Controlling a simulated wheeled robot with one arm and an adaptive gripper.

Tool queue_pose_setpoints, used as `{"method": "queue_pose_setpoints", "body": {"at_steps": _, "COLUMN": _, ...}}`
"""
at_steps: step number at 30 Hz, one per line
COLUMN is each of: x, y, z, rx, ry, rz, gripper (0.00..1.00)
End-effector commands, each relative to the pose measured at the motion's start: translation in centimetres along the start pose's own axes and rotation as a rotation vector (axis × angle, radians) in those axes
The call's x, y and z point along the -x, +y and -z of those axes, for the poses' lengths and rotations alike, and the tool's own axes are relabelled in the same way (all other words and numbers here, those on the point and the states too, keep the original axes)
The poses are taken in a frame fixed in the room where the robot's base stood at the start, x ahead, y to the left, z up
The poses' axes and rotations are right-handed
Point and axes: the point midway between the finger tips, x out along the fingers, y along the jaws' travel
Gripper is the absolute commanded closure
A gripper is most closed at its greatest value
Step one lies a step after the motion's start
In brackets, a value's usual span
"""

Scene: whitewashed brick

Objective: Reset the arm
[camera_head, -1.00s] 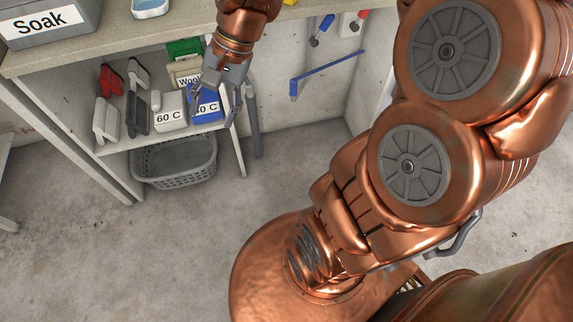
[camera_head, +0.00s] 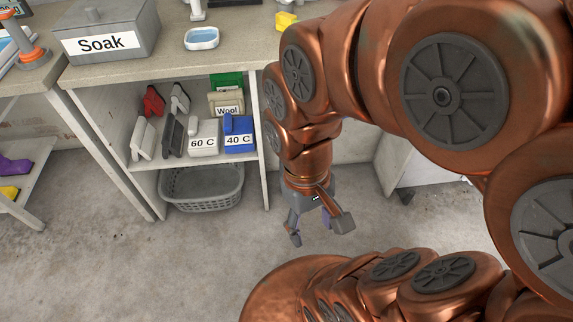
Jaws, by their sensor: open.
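My gripper (camera_head: 318,236) hangs at the end of my copper arm, low in front of the shelf unit and to the right of its end panel. It points down with its fingers spread, and nothing shows between them. It is apart from the shelf and its contents. A small purple patch shows behind the fingers; I cannot tell what it is. My folded arm hides much of the right side of the view.
The worktop (camera_head: 140,68) carries a grey Soak box (camera_head: 110,25) and a small blue-white dish (camera_head: 202,38). On the shelf are a white 60 C box (camera_head: 204,137), a blue 40 C box (camera_head: 239,134) and a Wool box (camera_head: 226,103). A grey basket (camera_head: 202,187) stands below. Floor in front is clear.

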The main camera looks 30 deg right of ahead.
Motion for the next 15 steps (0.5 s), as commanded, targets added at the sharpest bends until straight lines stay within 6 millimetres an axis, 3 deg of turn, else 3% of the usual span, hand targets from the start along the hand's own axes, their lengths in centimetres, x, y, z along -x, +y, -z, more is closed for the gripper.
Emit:
{"method": "queue_pose_setpoints", "body": {"at_steps": 7, "x": 0.2, "y": 0.0, "z": 0.0, "rx": -0.001, "ry": 0.0, "rz": 0.001, "gripper": 0.42}}
{"method": "queue_pose_setpoints", "body": {"at_steps": 15, "x": 5.3, "y": 0.0, "z": -1.0, "rx": -0.002, "ry": 0.024, "rz": 0.001, "gripper": 0.42}}
